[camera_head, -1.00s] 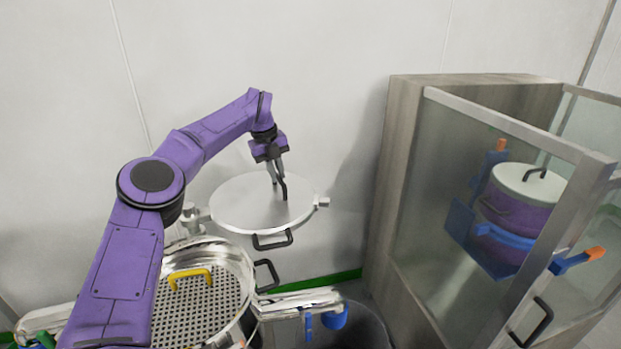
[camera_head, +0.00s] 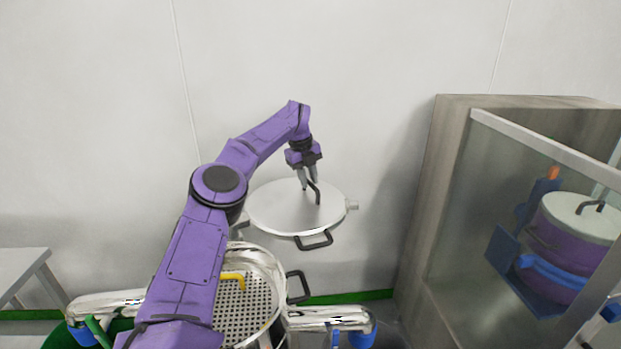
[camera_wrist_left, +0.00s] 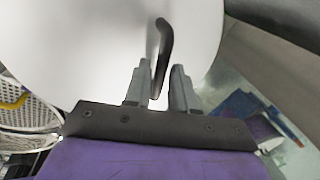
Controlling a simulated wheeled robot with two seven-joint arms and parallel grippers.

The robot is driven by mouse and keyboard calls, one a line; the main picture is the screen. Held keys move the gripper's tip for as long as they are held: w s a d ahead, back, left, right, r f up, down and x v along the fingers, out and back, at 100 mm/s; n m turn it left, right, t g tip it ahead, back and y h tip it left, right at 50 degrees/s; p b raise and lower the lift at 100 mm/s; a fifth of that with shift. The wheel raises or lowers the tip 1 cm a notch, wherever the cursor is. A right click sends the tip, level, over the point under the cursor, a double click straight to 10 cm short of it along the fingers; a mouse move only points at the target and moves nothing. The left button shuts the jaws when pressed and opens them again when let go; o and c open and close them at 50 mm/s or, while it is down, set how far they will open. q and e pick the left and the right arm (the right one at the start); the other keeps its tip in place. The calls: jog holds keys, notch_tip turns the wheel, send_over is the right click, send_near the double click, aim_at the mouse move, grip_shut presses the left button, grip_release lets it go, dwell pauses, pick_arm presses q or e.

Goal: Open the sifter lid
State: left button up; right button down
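The round pale sifter lid (camera_head: 275,208) is swung out behind the sifter, clear of its opening. The metal sifter body (camera_head: 268,262) stands open below, and its perforated screen (camera_head: 243,300) with a yellow handle (camera_head: 232,279) shows. My left gripper (camera_head: 308,184) is above the lid at its dark top handle (camera_head: 317,194). In the left wrist view the fingers (camera_wrist_left: 158,90) stand apart on either side of the handle (camera_wrist_left: 162,50), with small gaps visible, so the gripper looks open. My right gripper is in neither view.
A cabinet (camera_head: 445,180) with clear panels stands at the right. It holds a purple pot (camera_head: 565,250) with a pale lid in a blue holder. A grey table (camera_head: 20,268) stands at the left. The wall behind the lid is bare.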

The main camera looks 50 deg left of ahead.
pick_arm(q)
jog(key=shift+o, duration=0.6)
jog(key=shift+a, duration=0.1)
notch_tip(320, 180, up, 10)
jog(key=s+p, duration=0.2)
jog(key=shift+a, duration=0.25)
jog(key=shift+r, duration=0.1)
